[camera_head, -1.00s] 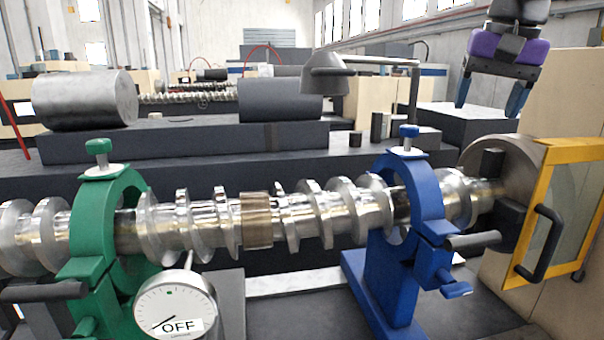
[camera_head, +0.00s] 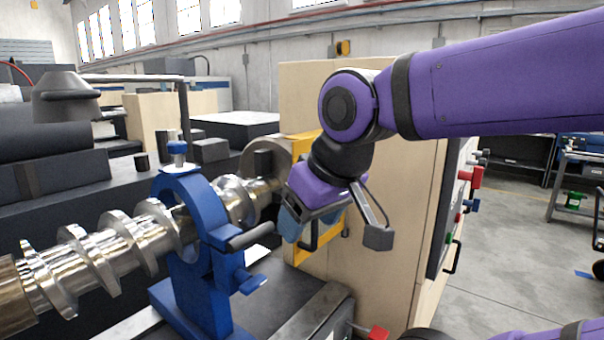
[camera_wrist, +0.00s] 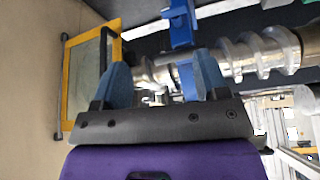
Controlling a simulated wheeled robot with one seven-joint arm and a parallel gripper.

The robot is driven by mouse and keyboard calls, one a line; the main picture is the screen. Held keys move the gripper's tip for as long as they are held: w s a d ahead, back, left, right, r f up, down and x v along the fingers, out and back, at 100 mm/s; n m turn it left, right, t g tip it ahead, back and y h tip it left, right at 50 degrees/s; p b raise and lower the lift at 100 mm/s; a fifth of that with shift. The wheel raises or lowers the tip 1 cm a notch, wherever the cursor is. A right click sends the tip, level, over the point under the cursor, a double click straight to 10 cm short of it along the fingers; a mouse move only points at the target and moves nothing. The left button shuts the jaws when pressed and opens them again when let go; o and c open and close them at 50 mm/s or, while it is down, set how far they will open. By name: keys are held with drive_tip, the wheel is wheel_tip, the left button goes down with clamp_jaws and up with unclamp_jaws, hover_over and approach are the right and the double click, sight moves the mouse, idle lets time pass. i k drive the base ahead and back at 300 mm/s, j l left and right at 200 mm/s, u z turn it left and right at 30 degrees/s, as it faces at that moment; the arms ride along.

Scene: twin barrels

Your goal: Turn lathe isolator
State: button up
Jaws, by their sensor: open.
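My gripper (camera_head: 305,228) is open and empty, its blue fingers pointing down in front of the lathe's yellow-framed guard. In the wrist view, its two fingers (camera_wrist: 162,78) stand apart, with the screw shaft and blue support beyond them. The lathe's side panel (camera_head: 452,200) is seen edge-on at the right, beyond my arm. It carries a red handle (camera_head: 470,176), smaller knobs and a black pull handle (camera_head: 453,256). I cannot tell which of these is the isolator. My gripper is left of this panel and apart from it.
The screw shaft (camera_head: 92,262) runs through the blue steady rest (camera_head: 205,250). The yellow guard (camera_wrist: 80,85) stands beside the beige headstock. A red part (camera_head: 378,332) juts out low in front. Free floor (camera_head: 510,240) lies right of the lathe, before a workbench.

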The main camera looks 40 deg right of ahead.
sight(474, 176)
drive_tip(key=k+l+z, duration=0.15)
drive_tip(key=k, duration=0.4)
drive_tip(key=z, duration=1.5)
